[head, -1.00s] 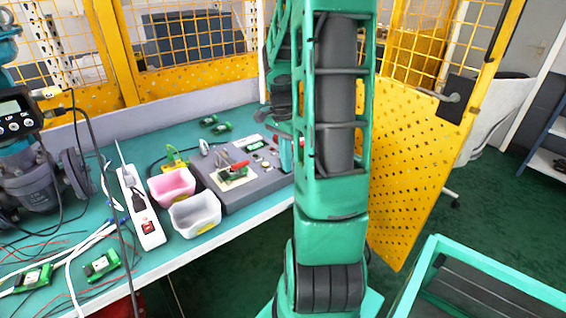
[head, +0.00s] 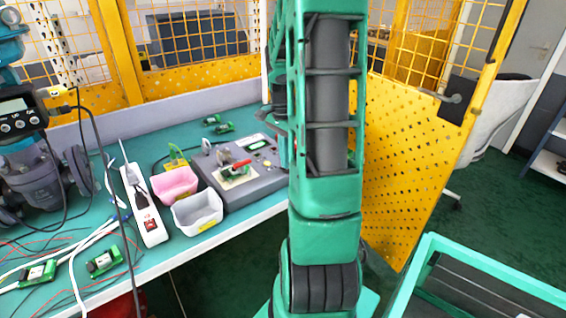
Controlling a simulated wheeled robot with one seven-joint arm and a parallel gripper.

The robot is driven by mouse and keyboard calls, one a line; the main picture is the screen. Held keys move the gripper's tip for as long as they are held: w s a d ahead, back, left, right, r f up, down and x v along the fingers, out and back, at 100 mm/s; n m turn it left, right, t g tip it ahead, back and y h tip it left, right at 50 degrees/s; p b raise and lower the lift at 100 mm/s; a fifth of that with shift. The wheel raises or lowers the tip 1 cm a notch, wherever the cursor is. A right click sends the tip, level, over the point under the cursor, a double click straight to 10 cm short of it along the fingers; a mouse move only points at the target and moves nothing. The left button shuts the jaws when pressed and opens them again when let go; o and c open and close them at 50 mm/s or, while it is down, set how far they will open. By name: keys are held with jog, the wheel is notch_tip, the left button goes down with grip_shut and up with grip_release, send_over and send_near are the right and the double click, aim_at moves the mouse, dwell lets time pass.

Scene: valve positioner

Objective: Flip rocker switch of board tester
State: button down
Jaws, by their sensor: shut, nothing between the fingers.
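The board tester (head: 268,182) is a grey box with a sloped top on the green bench, left of my arm. On its top are a small display (head: 252,142), a clamp with a red handle (head: 240,166) and a green board on a pale plate (head: 236,179). Small knobs or buttons show near its right side, too small to tell apart. I cannot make out the rocker switch. My arm covers the tester's right edge.
A pink bin (head: 174,186) and a white bin (head: 197,213) stand left of the tester. A white power strip (head: 146,212) with a red switch lies farther left, among cables and green boards (head: 104,260). Yellow mesh fencing (head: 195,75) stands behind the bench.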

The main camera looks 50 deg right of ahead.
jog(key=shift+r, duration=0.1)
notch_tip(320, 180, up, 14)
jog(key=w, duration=0.2)
jog(key=shift+d, duration=0.25)
dwell(0.3)
